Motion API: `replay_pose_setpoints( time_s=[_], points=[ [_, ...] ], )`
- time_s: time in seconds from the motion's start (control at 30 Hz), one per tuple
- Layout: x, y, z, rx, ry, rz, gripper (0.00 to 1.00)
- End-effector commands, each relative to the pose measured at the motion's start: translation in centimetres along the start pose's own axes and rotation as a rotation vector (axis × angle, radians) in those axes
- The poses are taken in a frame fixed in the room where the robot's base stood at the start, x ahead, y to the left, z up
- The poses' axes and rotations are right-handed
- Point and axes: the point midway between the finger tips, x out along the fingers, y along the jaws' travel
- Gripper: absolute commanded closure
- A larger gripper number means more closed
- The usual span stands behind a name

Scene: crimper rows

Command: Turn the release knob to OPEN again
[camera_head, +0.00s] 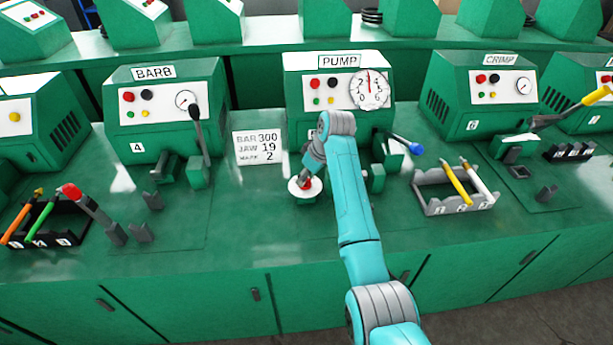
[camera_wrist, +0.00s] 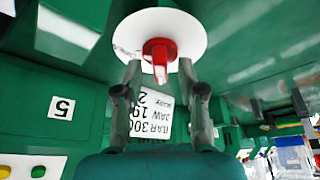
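The red release knob (camera_head: 304,184) sits on a round white dial plate (camera_head: 293,187) on the green bench in front of the PUMP machine (camera_head: 300,70). In the wrist view the red knob (camera_wrist: 160,50) stands out from the white plate (camera_wrist: 185,28). Small dark marks at the plate's left edge are too blurred to read. My gripper (camera_wrist: 159,66) is open, with one finger on each side of the knob and a narrow gap showing on both sides. In the head view my gripper (camera_head: 306,172) is at the knob, and its fingers are mostly hidden.
A card (camera_head: 259,147) reading BAR 300, JAW 19, MARK 2 stands left of the plate. A grey rack (camera_head: 430,205) with pens is to the right. A blue-tipped lever (camera_head: 407,144) sticks out beside my arm. The PUMP gauge (camera_head: 370,90) is above.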

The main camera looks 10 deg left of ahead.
Motion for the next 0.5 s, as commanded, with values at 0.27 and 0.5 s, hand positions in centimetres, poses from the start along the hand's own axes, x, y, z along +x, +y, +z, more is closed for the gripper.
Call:
replay_pose_setpoints(
  time_s=[0.27,0.5],
  points=[
    [0.36,-0.01,0.0,0.0,0.0,0.0,0.6],
    [0.35,-0.01,0.0,0.0,0.0,0.0,1.0]
  ],
)
